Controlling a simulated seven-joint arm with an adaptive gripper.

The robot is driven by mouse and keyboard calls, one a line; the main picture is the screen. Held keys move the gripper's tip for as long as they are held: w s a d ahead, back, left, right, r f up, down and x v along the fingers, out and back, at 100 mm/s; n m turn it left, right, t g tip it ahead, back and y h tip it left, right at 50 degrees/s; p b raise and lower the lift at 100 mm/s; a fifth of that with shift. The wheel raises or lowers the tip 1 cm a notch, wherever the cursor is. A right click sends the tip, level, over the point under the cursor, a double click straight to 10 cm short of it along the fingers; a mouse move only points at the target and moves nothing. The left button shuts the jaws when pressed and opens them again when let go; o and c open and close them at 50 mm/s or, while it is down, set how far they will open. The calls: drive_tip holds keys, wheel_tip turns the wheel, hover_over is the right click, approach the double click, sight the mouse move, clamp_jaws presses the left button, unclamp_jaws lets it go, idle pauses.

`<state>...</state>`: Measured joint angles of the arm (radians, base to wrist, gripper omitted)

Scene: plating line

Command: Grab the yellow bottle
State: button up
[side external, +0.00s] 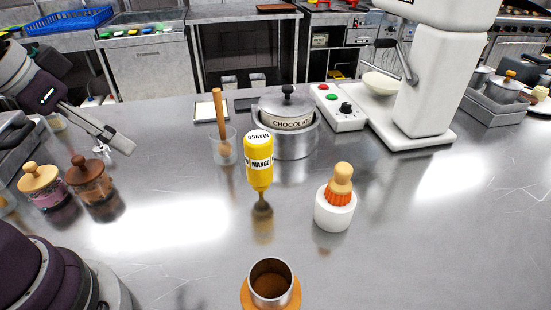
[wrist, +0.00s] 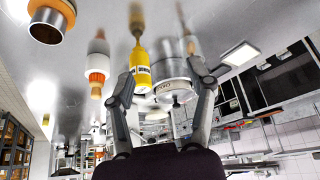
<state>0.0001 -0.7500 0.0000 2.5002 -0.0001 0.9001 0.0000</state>
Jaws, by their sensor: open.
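The yellow bottle (side external: 259,165), labelled MANGO, is upright with its narrow end down on the steel counter near the middle of the side view. It also shows in the wrist view (wrist: 140,66), which looks inverted, between my fingers and nearer the left one. My gripper (side external: 116,148) is at the left of the side view, above the counter and well apart from the bottle. Its two fingers spread wide in the wrist view (wrist: 163,82), open with nothing held.
A chocolate pot (side external: 289,137) stands just behind the bottle. A glass with a wooden pestle (side external: 222,147) is at its left, a brush in a white holder (side external: 335,209) at its right. A metal cup (side external: 271,283) is in front. Lidded jars (side external: 94,184) stand at left.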

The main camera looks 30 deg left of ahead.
drive_tip(key=o, duration=0.5)
drive_tip(key=m+g+h, duration=0.1)
drive_tip(key=m+h, duration=0.1)
drive_tip(key=m, duration=0.2)
approach(264, 152)
drive_tip(key=w+f, duration=0.1)
drive_tip(key=w+a+f, duration=0.1)
drive_tip(key=shift+w+a+f, duration=0.25)
drive_tip(key=shift+w, duration=0.1)
drive_tip(key=x, duration=0.9)
drive_tip(key=shift+f, duration=0.4)
